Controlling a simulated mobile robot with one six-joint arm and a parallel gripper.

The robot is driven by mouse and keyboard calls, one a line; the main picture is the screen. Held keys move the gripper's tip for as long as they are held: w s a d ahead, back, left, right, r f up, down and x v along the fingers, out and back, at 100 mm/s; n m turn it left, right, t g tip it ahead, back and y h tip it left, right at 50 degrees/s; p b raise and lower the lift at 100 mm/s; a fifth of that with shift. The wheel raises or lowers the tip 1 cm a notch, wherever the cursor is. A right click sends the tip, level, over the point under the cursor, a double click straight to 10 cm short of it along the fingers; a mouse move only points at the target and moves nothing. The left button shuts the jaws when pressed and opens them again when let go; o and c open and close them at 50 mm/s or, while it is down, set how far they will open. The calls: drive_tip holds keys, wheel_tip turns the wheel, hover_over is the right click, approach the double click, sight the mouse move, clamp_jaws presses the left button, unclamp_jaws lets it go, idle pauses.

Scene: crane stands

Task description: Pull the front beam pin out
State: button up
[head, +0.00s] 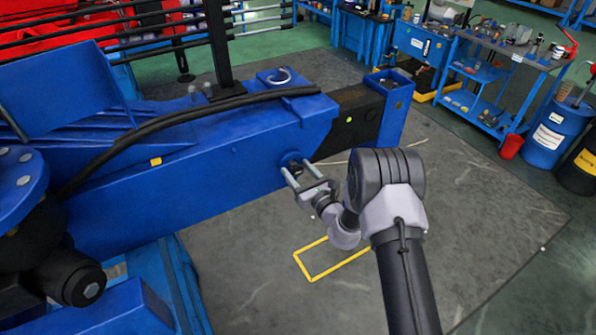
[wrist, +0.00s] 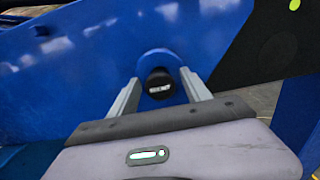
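The front beam pin (wrist: 159,84) is a dark round knob with a light slot on its end. It sits in a round blue boss (wrist: 160,62) on the side of the blue beam (head: 190,180). My gripper (head: 294,174) is at the beam's side, in front of the boss. In the wrist view its two fingers (wrist: 163,88) are spread, one on each side of the pin, with gaps showing between them and the knob. In the head view the pin is small and partly hidden by my gripper.
A black inner beam (head: 358,115) with a blue end post (head: 397,108) extends at the right. A black hose (head: 190,115) runs along the beam's top. A yellow floor outline (head: 330,262) lies below. Drums (head: 548,138) and a tool cart (head: 480,85) stand farther right.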

clamp_jaws()
idle(1.2)
